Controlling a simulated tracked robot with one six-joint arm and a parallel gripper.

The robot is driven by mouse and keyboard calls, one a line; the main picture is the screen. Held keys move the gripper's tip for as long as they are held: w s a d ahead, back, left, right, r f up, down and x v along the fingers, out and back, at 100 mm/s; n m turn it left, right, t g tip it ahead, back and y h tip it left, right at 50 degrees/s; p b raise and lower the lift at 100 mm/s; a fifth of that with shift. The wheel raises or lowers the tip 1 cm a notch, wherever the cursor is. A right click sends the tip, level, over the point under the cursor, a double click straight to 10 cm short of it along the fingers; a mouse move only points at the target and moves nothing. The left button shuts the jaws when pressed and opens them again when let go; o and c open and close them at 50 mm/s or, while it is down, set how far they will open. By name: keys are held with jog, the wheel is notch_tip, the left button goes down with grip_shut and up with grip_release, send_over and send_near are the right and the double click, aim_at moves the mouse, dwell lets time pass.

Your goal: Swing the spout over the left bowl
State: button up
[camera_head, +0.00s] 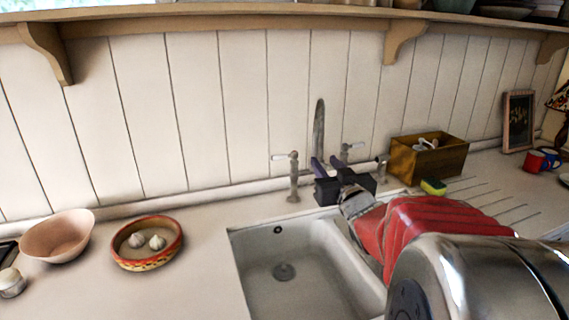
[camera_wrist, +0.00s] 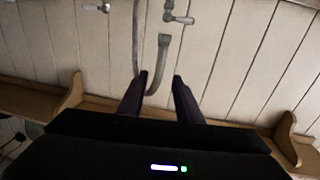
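The grey metal spout (camera_head: 319,125) rises behind the sink, between two lever taps. In the wrist view, which is upside down, the spout (camera_wrist: 137,40) is a hooked pipe whose bend reaches between my fingers, nearer the left one. My gripper (camera_head: 327,163) has dark fingers at the spout. In the wrist view my gripper (camera_wrist: 159,77) is open, with a clear gap on the right of the pipe. The left bowl (camera_head: 255,265) of the white sink is empty, with a round drain. The right bowl is mostly hidden by my arm.
Lever taps (camera_head: 293,175) flank the spout. A wooden box (camera_head: 445,160) and a yellow-green sponge (camera_head: 433,187) sit to the right. A red-rimmed dish (camera_head: 150,262) with garlic and a pink bowl (camera_head: 58,237) stand on the left counter. A shelf (camera_head: 220,18) runs above.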

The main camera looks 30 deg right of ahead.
jog(key=shift+s+d, duration=0.1)
jog(key=shift+d, duration=0.05)
jog(key=shift+c, duration=0.7)
jog(key=shift+m+g+h, duration=0.3)
jog(key=shift+m+h, duration=0.3)
jog(key=shift+h, duration=0.1)
jog(key=s+d, duration=0.1)
jog(key=d, duration=0.1)
jog(key=s+d+f, duration=0.1)
jog(key=s+d, duration=0.1)
jog(key=shift+s+d+f, duration=0.15)
jog(key=shift+s+d, duration=0.1)
jog(key=shift+s, duration=0.05)
jog(key=c, duration=0.6)
jog(key=shift+s+d+f+m, duration=0.3)
jog(key=shift+s+m, duration=0.1)
jog(key=shift+s, duration=0.1)
jog(key=shift+s+d+f+m, duration=0.25)
jog(key=shift+s+m, duration=0.15)
jog(key=shift+s, duration=0.1)
grip_shut()
jog(key=shift+s+a+f+m+t+y, duration=0.15)
jog(key=shift+s+a+f+m+y, duration=0.3)
jog(key=shift+m, duration=2)
jog(key=shift+s+a+f+m+t+y, duration=0.1)
jog(key=shift+s+a+f+m+y, duration=0.35)
jog(key=shift+m, duration=1.95)
jog(key=shift+s+a+f+m+t+y, duration=0.2)
jog(key=shift+s+a+f+m, duration=0.45)
jog(key=shift+m, duration=1.8)
